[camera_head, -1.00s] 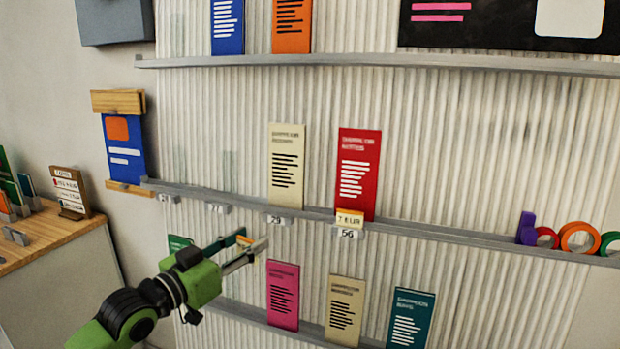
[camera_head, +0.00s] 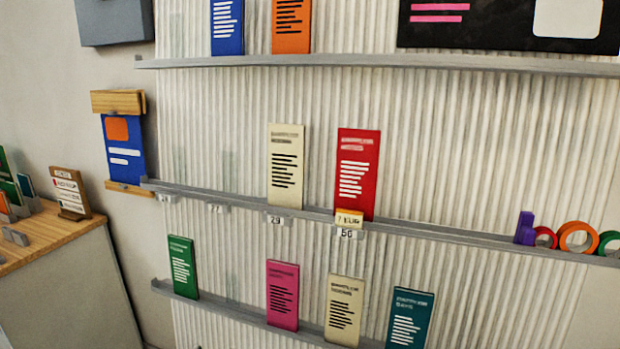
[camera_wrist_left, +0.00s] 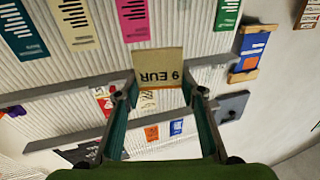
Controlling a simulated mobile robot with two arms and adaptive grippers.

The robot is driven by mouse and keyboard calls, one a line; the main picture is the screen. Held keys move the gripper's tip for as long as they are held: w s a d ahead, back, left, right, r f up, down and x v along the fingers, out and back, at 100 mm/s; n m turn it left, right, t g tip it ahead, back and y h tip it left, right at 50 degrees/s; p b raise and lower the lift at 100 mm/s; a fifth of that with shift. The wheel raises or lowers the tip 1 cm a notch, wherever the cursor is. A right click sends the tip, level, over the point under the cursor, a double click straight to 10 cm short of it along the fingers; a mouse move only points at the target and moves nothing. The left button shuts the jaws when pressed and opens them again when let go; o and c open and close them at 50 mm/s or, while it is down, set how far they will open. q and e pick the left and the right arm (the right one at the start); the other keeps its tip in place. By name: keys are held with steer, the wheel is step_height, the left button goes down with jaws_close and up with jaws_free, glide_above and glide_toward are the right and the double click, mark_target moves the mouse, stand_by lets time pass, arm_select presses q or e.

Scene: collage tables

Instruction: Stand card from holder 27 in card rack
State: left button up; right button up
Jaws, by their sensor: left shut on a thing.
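My left gripper (camera_wrist_left: 160,93) shows in the left wrist view, shut on a small tan card (camera_wrist_left: 158,68) marked "9 EUR", upside down in that picture. The card is held at the fingertips, clear of the shelves. In the head view neither gripper shows. A small holder (camera_head: 217,209) on the middle shelf edge, with a blurred number that looks like 27, has no card in it. Small grey slotted pieces (camera_head: 15,237) stand on the wooden counter at the far left; I cannot tell whether one is the card rack.
The wooden counter (camera_head: 45,232) also bears a small list sign (camera_head: 70,193) and upright coloured cards (camera_head: 27,187). The middle shelf (camera_head: 440,228) carries booklets, tape rolls and holder 29 (camera_head: 278,219). Holder 56 (camera_head: 347,234) has a price card (camera_head: 349,219).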

arm_select(q)
steer(key=s+a+f+n+y, duration=0.1)
steer(key=s+f, duration=0.3)
steer(key=s, duration=0.6)
steer(key=shift+a+y, duration=0.3)
steer(key=shift+a, duration=0.45)
steer(key=w+d+r+m+g+h, duration=0.2)
steer(key=w+d+m+g+h, duration=0.2)
steer(key=d+h, duration=0.4)
steer(key=w+d+r+m+g+h, duration=0.3)
steer(key=d+m+g+h, duration=0.2)
steer(key=d+m+h, duration=0.3)
steer(key=shift+w+d+m+g, duration=0.3)
steer(key=shift+w+d+g, duration=0.1)
steer(key=shift+d, duration=0.05)
